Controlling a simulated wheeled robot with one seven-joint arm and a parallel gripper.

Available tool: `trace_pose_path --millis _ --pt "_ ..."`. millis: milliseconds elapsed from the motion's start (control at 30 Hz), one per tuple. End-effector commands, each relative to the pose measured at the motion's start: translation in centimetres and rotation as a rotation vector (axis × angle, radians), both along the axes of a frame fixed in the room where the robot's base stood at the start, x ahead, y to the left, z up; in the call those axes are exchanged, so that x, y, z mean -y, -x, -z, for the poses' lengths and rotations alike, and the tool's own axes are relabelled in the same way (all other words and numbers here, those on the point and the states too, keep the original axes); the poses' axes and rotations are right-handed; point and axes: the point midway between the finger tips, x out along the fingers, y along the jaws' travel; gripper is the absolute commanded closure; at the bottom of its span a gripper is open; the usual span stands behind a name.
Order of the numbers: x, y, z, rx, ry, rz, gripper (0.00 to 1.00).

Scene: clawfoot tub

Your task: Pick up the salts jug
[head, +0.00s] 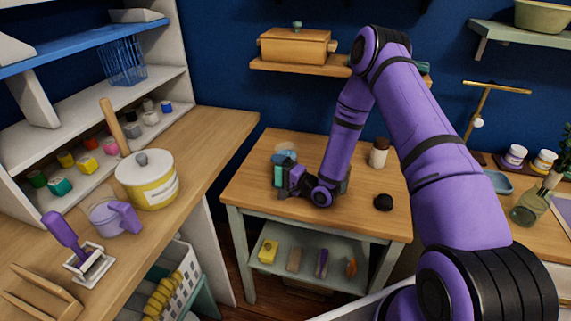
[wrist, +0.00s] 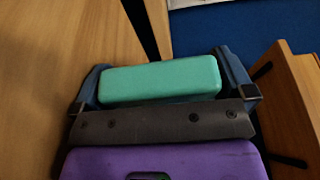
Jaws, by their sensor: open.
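A jug with a clear-looking body and a thick purple handle (head: 113,217) stands upright on the left wooden counter, in front of a lidded yellow-and-white pot (head: 147,180). It looks like the salts jug, though I cannot read a label. It is not in the wrist view. My gripper (head: 283,178) is low over the small wooden table, well to the right of the jug. In the wrist view, my gripper (wrist: 165,82) is open, with a teal rounded block (wrist: 160,80) showing between its blue-grey fingers. I cannot tell whether they touch the block.
A purple-handled stamp-like tool on a stand (head: 80,255) and a wooden rack (head: 38,292) are near the jug. Shelves rise behind the left counter.

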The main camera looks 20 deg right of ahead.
Motion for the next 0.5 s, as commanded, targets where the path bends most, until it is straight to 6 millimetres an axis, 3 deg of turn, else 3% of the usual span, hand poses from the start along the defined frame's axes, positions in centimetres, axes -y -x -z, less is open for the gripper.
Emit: trace_pose_path --millis 200,500 --pt "-0.03 -0.05 0.02 -0.001 0.000 0.001 0.02" --pt "-0.01 -0.04 0.03 -0.001 0.001 0.001 0.71"
